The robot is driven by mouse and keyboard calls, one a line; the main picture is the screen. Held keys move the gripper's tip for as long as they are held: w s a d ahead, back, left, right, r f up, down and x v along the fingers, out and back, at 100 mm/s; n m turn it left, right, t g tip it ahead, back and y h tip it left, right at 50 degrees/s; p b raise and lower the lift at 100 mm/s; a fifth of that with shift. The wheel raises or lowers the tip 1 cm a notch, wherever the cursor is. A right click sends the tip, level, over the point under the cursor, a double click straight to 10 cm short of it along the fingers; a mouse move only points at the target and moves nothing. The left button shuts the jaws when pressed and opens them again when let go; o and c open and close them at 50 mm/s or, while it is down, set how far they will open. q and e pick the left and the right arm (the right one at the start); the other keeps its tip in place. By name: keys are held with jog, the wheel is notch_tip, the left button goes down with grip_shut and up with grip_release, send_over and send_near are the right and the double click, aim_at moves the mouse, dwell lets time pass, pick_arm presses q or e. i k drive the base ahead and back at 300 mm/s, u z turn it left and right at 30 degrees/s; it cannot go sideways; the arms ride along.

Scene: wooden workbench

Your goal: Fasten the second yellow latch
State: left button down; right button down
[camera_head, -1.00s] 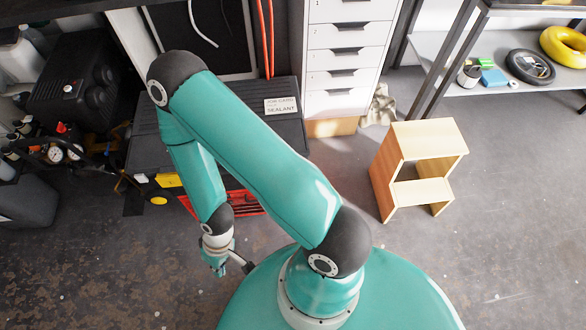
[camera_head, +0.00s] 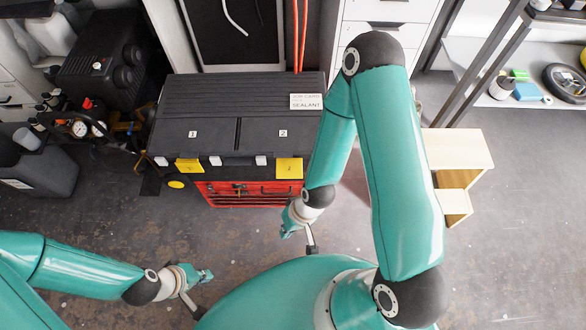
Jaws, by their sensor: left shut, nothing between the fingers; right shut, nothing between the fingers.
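A black toolbox (camera_head: 240,95) with a lid marked 1 and 2 stands ahead of me on a red drawer front (camera_head: 225,192). A yellow latch (camera_head: 190,166) sits at the front edge below mark 1. A second yellow latch (camera_head: 289,168) sits below mark 2 and looks taller; I cannot tell whether either is fastened. My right gripper (camera_head: 312,249) is shut and empty, in front of and below the second latch, apart from it. My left gripper (camera_head: 198,312) is shut and empty at the lower left, well away from the toolbox.
A wooden step stool (camera_head: 457,165) stands to the right, partly behind my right arm. A compressor (camera_head: 100,55) and gauges (camera_head: 78,128) crowd the left side. White drawers (camera_head: 385,30) stand behind. Floor between my grippers and the toolbox is clear.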

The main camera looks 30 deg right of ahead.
aim_at(287, 167)
jog(key=u, duration=0.05)
jog(key=k, duration=0.9)
jog(key=z, duration=0.55)
jog(key=i, duration=0.95)
jog(key=u, duration=0.15)
jog(key=k, duration=0.75)
jog(key=z, duration=0.25)
jog(key=i, duration=0.55)
jog(key=u, duration=0.05)
